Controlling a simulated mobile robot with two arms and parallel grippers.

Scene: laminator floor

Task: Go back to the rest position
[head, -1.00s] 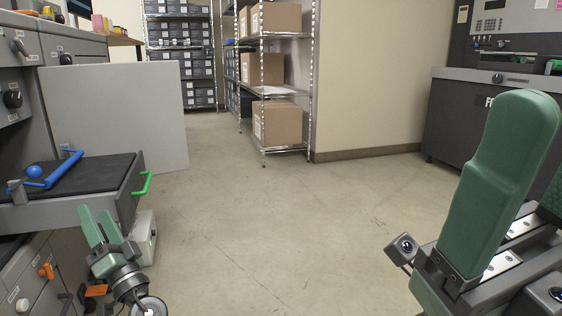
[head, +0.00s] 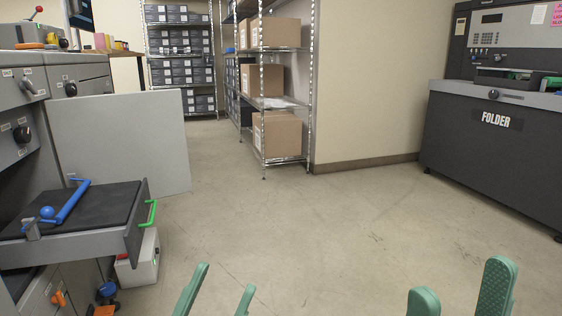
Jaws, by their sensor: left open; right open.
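My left gripper (head: 218,290) shows at the bottom edge of the head view, left of the middle. Its two green fingers stand apart with nothing between them. My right gripper (head: 459,288) shows at the bottom edge on the right. Its two green fingers are also apart and empty. Both grippers are over the bare floor in the picture and touch nothing that I can see. The rest of both arms is below the frame.
A pulled-out drawer (head: 130,243) with a green handle (head: 150,212) and a blue bar (head: 72,201) is at left. A light box (head: 143,262) stands below it. A dark folder machine (head: 480,150) stands right, shelving (head: 285,100) behind. The middle floor (head: 300,220) is clear.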

